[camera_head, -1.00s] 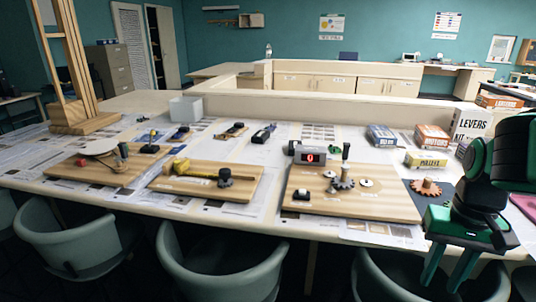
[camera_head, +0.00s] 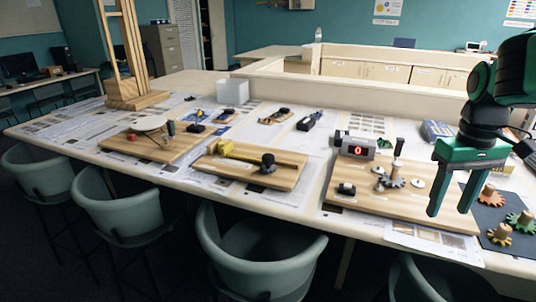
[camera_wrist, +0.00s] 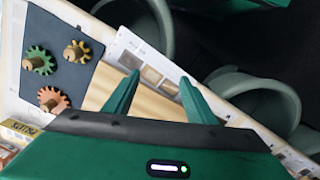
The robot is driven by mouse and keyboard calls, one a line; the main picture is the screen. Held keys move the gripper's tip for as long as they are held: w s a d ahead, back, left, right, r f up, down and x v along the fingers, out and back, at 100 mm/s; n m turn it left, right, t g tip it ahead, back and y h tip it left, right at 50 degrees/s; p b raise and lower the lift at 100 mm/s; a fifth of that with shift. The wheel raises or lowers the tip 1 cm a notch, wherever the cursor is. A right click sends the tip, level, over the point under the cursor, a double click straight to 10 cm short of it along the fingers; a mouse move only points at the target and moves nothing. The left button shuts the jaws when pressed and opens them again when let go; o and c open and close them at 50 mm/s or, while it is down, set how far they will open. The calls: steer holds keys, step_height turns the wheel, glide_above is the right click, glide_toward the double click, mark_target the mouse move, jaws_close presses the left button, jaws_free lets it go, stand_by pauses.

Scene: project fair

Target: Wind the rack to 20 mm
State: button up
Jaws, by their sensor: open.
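A wooden board (camera_head: 285,179) in the middle of the table carries a yellow bar (camera_head: 238,153), which looks like the rack. A black knob (camera_head: 268,162) stands at the bar's right end. Any millimetre scale is too small to read. My gripper (camera_head: 450,211) is open and empty, fingers pointing down, at the right in the head view, well to the right of the knob. In the wrist view my gripper (camera_wrist: 160,77) also has its fingers apart with nothing between them. The rack and knob are not in the wrist view.
A dark mat (camera_head: 484,212) with loose gears lies at the right. A board with a white disc (camera_head: 147,123) is at left. Chairs (camera_head: 257,255) line the front edge.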

steer(key=w+a+r+n, duration=0.2)
steer(key=w+a+n, duration=0.35)
steer(key=w, duration=0.45)
steer(key=n+g+y, duration=0.1)
steer(key=n+y, duration=0.4)
steer(key=n, duration=1)
glide_toward(269, 155)
steer(key=x, duration=0.9)
steer(key=shift+r, duration=0.1)
steer(key=c, duration=1)
steer(key=shift+a, duration=0.1)
steer(key=shift+c, duration=0.2)
steer(key=shift+w+r, duration=0.1)
